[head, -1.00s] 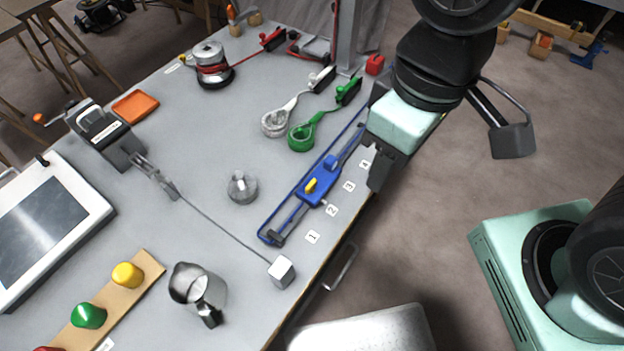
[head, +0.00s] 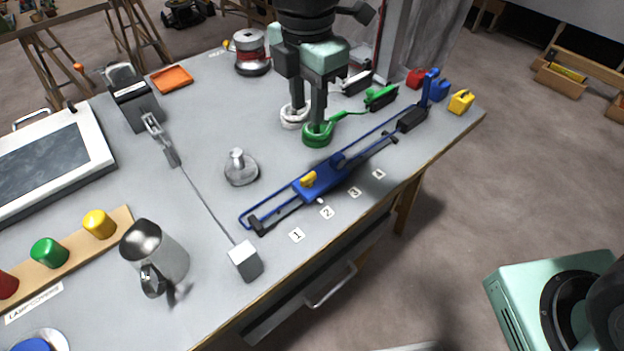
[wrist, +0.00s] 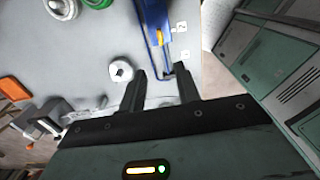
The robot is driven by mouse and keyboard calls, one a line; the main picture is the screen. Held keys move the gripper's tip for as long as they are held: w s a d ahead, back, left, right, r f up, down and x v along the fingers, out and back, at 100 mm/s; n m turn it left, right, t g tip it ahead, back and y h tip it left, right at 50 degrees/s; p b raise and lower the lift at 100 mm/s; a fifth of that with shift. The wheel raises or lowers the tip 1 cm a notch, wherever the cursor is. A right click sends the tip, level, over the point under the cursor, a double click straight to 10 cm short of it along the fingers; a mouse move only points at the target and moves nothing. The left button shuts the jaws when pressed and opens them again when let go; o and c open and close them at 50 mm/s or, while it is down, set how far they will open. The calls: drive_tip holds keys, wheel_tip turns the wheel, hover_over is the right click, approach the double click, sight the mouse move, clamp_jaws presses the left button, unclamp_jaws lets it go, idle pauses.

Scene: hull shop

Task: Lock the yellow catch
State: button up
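The yellow catch (head: 308,179) is a small lever on top of the blue carriage (head: 322,183). The carriage sits on a long blue rail frame (head: 378,131) near the bench's front edge. My gripper (head: 308,115) is open and empty, pointing down above the bench, behind the catch in the head view and apart from it. In the wrist view the fingers (wrist: 160,74) stand apart, with the end of the blue frame showing between and beyond them. A bit of yellow, likely the catch (wrist: 160,38), shows near the top there. The catch's exact setting is too small to tell.
A metal knob (head: 240,168) stands left of the carriage. A cable runs to a grey block (head: 245,261); a metal jug (head: 155,255) stands nearby. Number labels (head: 327,212) line the front edge.

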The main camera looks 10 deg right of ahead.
sight(309, 176)
wheel_tip(309, 176, down, 17)
drive_tip(key=shift+f, duration=0.1)
idle(0.4)
clamp_jaws()
